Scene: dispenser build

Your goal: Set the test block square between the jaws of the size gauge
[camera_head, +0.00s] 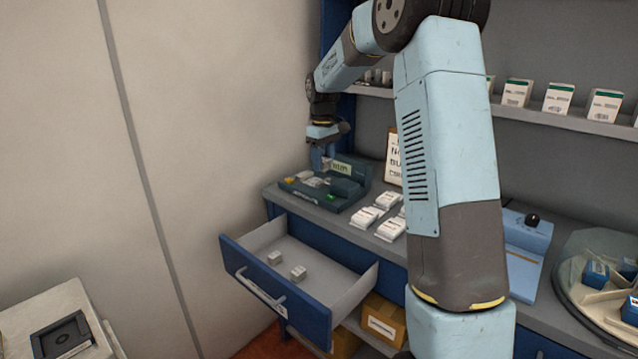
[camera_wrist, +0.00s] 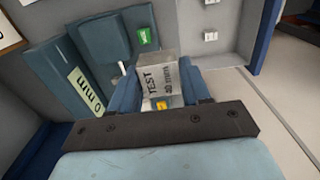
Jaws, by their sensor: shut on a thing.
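The test block (camera_wrist: 158,76) is a grey block lettered "TEST 30 mm" in the wrist view. My gripper (camera_wrist: 155,92) is shut on it, a blue finger on either side. The size gauge (camera_head: 318,199) is a dark green-blue device at the left end of the counter, with a pale display ending in "mm" and a lit green patch. In the head view my gripper (camera_head: 321,162) is over the gauge. In the wrist view the gauge (camera_wrist: 58,55) lies left of and beyond the block. I cannot tell whether the block touches the gauge or sits between its jaws.
An open blue drawer (camera_head: 325,318) holds two small pale blocks (camera_head: 298,272) below the gauge. White packets (camera_head: 389,230) lie right of the gauge. A framed sign (camera_head: 393,158) stands behind. A blue device (camera_head: 527,250) and a round sectioned tray (camera_head: 570,290) are at the right.

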